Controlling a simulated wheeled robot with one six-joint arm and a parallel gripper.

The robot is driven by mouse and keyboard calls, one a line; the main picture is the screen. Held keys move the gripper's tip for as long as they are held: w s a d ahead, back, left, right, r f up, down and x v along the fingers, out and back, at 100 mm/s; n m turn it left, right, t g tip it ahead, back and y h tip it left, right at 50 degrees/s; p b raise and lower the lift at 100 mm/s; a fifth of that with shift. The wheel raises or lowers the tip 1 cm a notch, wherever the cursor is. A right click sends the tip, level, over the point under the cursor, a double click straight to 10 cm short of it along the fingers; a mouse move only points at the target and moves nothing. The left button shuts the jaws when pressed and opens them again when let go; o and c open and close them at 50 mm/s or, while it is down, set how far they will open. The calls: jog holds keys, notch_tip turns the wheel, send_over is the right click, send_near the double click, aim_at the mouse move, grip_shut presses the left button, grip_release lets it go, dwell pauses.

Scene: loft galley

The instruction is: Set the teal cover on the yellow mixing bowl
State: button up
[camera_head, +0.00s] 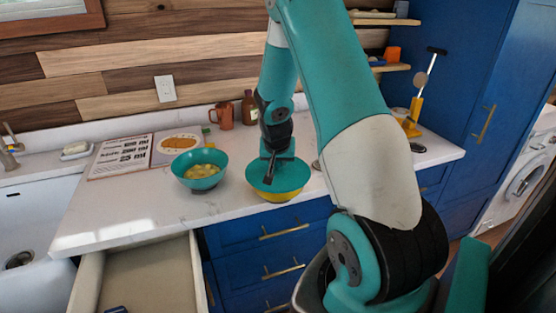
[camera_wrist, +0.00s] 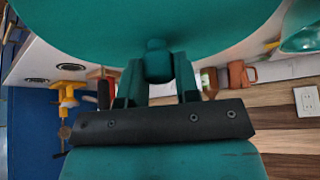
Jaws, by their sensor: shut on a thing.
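The teal cover (camera_head: 279,178) is a wide round lid over the yellow mixing bowl (camera_head: 281,197) on the white counter. Only the lower yellow part of the bowl shows beneath the cover's rim. I cannot tell whether the cover rests on the rim or hangs just above it. My gripper (camera_head: 270,165) reaches down from above and is shut on the cover's knob. In the wrist view the cover (camera_wrist: 150,22) fills the top, with its knob (camera_wrist: 157,62) between my gripper's fingers (camera_wrist: 157,80).
A teal bowl of yellow food (camera_head: 200,170) stands left of the yellow bowl. An open recipe book (camera_head: 122,157) lies behind it. An orange mug (camera_head: 222,116) and a brown bottle (camera_head: 249,108) stand at the back. A drawer (camera_head: 140,275) is open below. The front left counter is clear.

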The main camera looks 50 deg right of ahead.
jog(key=shift+f, duration=0.1)
dwell(0.4)
jog(key=o, duration=1.5)
jog(key=shift+r+p, duration=2.4)
jog(key=shift+r, duration=1.2)
